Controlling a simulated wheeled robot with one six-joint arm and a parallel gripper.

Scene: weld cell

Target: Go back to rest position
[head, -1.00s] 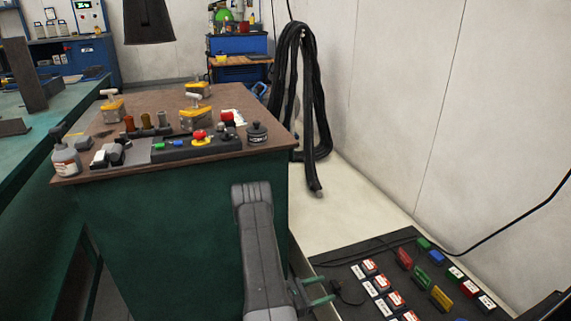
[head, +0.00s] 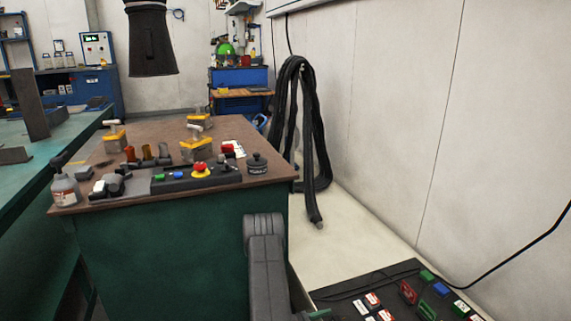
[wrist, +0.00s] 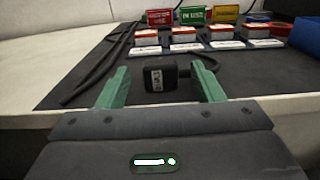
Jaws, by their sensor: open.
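My gripper (wrist: 162,88) is open in the wrist view, with its two green fingers apart. In the head view my grey arm (head: 265,270) stands in front of the green cabinet (head: 170,260). Only a bit of a green finger (head: 319,314) shows at the bottom edge there.
A dark mat (head: 345,290) at lower right bears several coloured and white-labelled blocks. The brown cabinet top (head: 110,180) holds a bottle, a button panel (head: 195,177) and yellow clamps. Black hoses (head: 300,130) hang by the wall. Pale floor lies between.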

